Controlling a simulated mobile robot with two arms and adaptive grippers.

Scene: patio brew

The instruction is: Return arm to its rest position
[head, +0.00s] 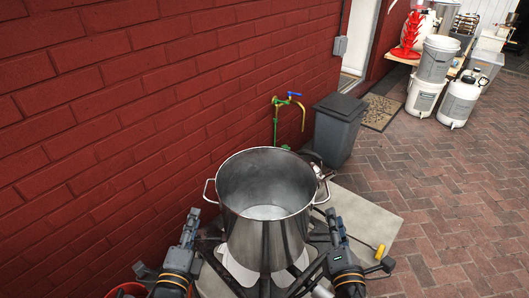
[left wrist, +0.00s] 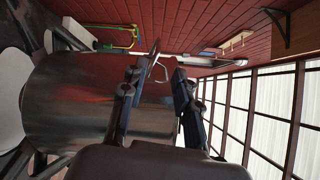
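A large steel pot (head: 265,215) stands upright and open, with an arched handle on each side. My left gripper (head: 192,216) is beside the pot's left side, below the left handle (head: 208,191). In the left wrist view its two fingers (left wrist: 157,78) are spread apart, with the pot's side (left wrist: 85,100) close by and a handle (left wrist: 152,62) past the fingertips. I cannot tell whether they touch the pot. My right gripper (head: 336,222) is to the right of the pot, below the right handle (head: 324,190); its finger gap is not clear.
A brick wall (head: 120,120) runs along the left. A green and brass tap (head: 288,105) and a grey bin (head: 337,128) stand behind the pot. The paving (head: 450,190) on the right is clear.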

